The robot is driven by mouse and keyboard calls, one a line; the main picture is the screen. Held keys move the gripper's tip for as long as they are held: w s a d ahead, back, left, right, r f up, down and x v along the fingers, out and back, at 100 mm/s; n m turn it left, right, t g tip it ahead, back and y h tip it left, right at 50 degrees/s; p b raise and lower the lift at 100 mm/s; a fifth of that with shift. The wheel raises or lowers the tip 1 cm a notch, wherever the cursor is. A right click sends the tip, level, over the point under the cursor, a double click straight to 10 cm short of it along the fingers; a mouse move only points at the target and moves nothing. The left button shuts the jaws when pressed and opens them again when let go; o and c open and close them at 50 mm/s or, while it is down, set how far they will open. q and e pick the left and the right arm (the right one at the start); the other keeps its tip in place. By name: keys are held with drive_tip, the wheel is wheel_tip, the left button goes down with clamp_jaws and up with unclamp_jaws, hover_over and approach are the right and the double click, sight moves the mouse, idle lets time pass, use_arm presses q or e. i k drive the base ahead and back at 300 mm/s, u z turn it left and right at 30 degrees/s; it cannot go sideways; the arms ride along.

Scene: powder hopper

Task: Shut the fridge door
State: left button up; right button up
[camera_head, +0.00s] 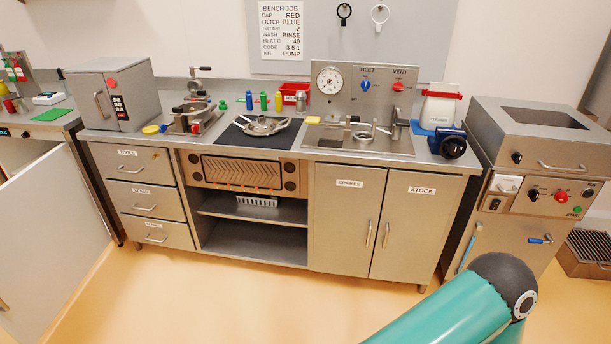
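A large white door panel (52,245) stands at the left edge, swung out from under the left counter. It appears to be the fridge door and it stands open. A small piece of its handle (4,305) shows at the left picture edge. Neither gripper is in view. Only a teal link of my arm with a dark joint shows at the lower right, far from the door.
The steel bench (240,255) with drawers (145,195), open shelves and shut cupboards (395,220) stands just right of the door. A steel machine (535,185) stands at the right, with a floor grate (588,255) beyond. The orange floor (220,305) before the bench is clear.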

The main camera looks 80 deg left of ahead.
sight(52, 232)
drive_tip(key=u, duration=0.2)
drive_tip(key=i, duration=0.25)
drive_tip(key=u, duration=2.45)
drive_tip(key=i, duration=0.2)
drive_tip(key=u, duration=1.95)
drive_tip(key=k, duration=0.45)
drive_tip(key=u, duration=0.4)
drive_tip(key=i, duration=1.55)
drive_tip(key=z, duration=0.5)
